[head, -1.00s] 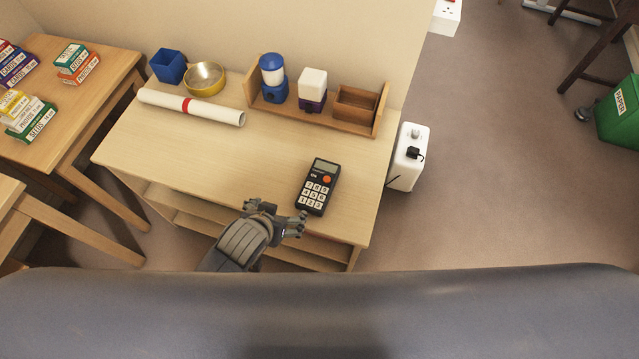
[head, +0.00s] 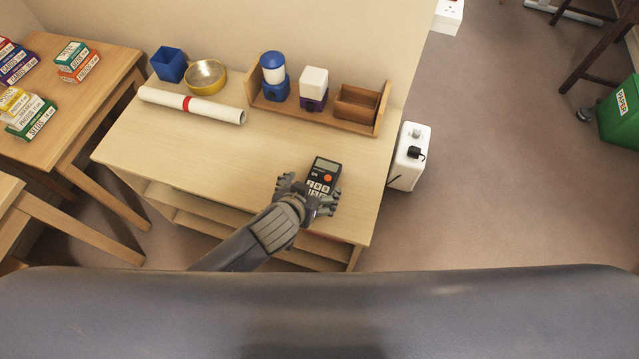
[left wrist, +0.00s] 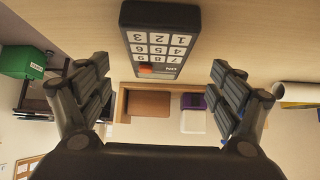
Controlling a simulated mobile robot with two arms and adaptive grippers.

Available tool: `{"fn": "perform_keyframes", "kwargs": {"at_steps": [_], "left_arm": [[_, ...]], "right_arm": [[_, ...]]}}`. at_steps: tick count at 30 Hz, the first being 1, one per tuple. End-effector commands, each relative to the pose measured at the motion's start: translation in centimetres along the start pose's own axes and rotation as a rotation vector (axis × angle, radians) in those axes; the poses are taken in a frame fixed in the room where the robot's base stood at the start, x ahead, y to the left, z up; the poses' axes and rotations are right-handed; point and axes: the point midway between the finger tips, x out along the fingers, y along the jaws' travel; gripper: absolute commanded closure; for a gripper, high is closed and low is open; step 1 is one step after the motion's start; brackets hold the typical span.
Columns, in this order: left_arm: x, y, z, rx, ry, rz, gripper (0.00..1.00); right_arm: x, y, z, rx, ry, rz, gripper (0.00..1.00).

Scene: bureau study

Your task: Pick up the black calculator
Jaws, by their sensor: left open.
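The black calculator (head: 325,173) lies on the light wooden desk, with white number keys, one orange key and a grey display. My left gripper (head: 308,193) is open at its near end, with a finger on either side of the calculator's lower part, which it partly hides. In the left wrist view the calculator (left wrist: 160,40) shows upside down at the top, between the two spread fingers of my left gripper (left wrist: 160,85). I cannot tell whether the fingers touch it. My right gripper is not in view.
A wooden rack (head: 368,125) with a blue-and-white container (head: 274,75) and a white-and-purple one (head: 313,88) stands at the desk's back. A rolled paper (head: 215,112), blue cup (head: 168,65) and yellow bowl (head: 206,77) are at back left. The desk's middle (head: 190,160) is clear.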

Motion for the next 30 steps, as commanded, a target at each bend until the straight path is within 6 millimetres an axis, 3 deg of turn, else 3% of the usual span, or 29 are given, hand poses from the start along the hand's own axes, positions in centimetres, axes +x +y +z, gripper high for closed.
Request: {"fn": "perform_keyframes", "kwargs": {"at_steps": [10,20,23,27,30], "left_arm": [[4.3,0.3,-0.1,0.001,-0.001,0.000,0.14],[4.9,0.3,-0.1,0.000,-0.001,0.000,0.14],[4.9,0.3,-0.1,0.000,-0.001,0.000,0.32],[4.9,0.3,-0.1,0.000,-0.001,0.000,0.64],[4.9,0.3,-0.1,0.000,-0.001,0.000,0.66]], "right_arm": [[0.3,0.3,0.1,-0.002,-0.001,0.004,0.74],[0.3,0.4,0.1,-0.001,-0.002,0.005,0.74],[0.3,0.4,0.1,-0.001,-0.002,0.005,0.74],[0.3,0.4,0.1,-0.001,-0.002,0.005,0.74],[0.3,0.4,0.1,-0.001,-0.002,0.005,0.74]]}}
